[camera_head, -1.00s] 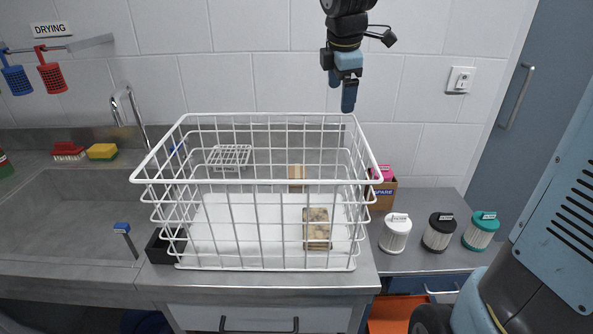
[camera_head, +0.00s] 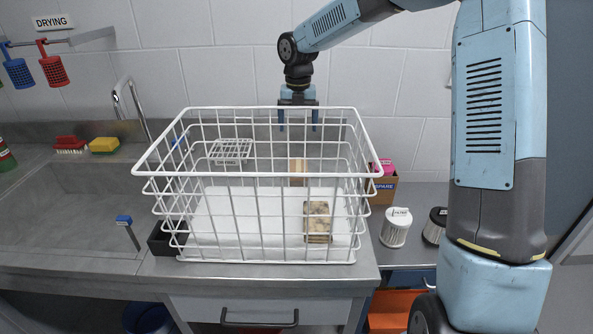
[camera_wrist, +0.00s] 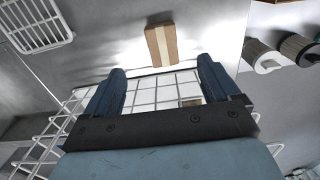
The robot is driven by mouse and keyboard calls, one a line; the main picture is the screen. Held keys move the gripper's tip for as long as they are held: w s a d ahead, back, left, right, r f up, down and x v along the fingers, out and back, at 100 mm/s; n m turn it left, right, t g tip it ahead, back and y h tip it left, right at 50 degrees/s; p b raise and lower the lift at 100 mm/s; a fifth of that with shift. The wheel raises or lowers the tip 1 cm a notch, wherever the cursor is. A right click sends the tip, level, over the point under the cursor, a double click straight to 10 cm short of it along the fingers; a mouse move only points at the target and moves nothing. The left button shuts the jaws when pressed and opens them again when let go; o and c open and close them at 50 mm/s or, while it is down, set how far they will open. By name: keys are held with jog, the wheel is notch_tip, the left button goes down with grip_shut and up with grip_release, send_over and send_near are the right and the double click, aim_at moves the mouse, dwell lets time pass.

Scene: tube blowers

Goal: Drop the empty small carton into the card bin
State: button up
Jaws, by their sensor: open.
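A small brown carton (camera_head: 297,172) with a paler strip shows through the wires of the white basket (camera_head: 225,262). In the wrist view the carton (camera_wrist: 161,44) lies on the steel counter just ahead of my fingertips, apart from them. My gripper (camera_head: 298,126) points down above the back of the basket, open and empty. Its two blue fingers also show in the wrist view (camera_wrist: 162,75). I cannot tell from outside whether the carton is empty. I see no bin clearly marked for card. An orange container (camera_head: 395,309) and a blue one (camera_head: 147,318) show partly under the counter.
The tall wire basket stands on the counter; a patterned block (camera_head: 318,222) shows inside it. A small rack (camera_head: 231,150) is behind it. An open carton (camera_head: 383,190) with pink contents and filter canisters (camera_head: 396,227) stand right. The sink (camera_head: 70,205) is left.

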notch_tip(320, 180, down, 14)
jog(key=shift+s+d+r, duration=0.1)
jog(key=c, duration=1.1)
dwell(0.4)
